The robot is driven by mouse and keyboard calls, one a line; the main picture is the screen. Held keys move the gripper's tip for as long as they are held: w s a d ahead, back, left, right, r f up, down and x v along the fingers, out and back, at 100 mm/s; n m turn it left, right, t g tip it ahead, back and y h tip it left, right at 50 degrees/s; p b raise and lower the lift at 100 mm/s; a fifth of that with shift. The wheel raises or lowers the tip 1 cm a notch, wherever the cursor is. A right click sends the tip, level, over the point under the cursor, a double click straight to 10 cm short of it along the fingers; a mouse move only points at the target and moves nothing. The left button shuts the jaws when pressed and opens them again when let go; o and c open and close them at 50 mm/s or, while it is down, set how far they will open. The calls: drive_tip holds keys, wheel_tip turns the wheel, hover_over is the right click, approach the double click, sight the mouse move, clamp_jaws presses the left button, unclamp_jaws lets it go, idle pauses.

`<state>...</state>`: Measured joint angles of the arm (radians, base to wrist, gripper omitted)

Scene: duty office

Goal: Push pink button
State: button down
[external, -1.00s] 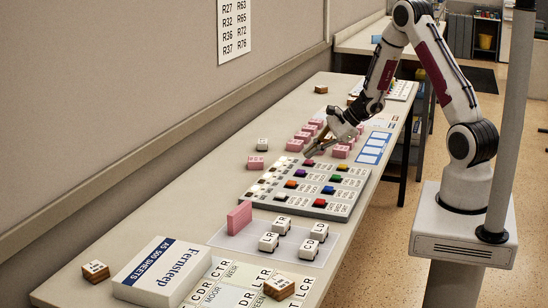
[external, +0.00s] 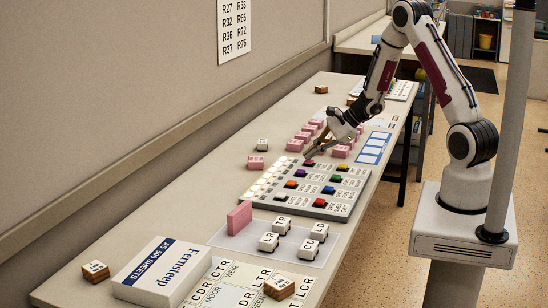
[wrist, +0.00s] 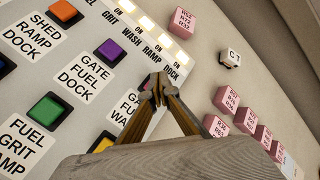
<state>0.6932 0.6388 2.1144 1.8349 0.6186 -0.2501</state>
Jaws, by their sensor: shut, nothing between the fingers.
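The button panel (external: 345,207) lies flat on the long table, with rows of coloured buttons and labels. A dark pink-red button (external: 309,162) sits at the panel's far end, just below my gripper (external: 307,154). In the wrist view my gripper (wrist: 154,84) has its two fingertips together and empty, over that button (wrist: 147,81), which they mostly hide. I cannot tell whether the tips touch it. A purple button (wrist: 110,51), an orange button (wrist: 64,11) and a green button (wrist: 47,114) are nearby.
A row of lit lamps (wrist: 163,41) runs along the panel's edge. Several pink blocks (wrist: 227,98) and a white block (wrist: 230,58) lie beyond the panel. A paper box (external: 165,270) and lettered cubes (external: 268,242) stand nearer the camera.

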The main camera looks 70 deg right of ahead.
sight(311, 161)
drive_tip(key=shift+r, duration=0.3)
drive_tip(key=shift+r, duration=2.9)
drive_tip(key=shift+a, duration=0.1)
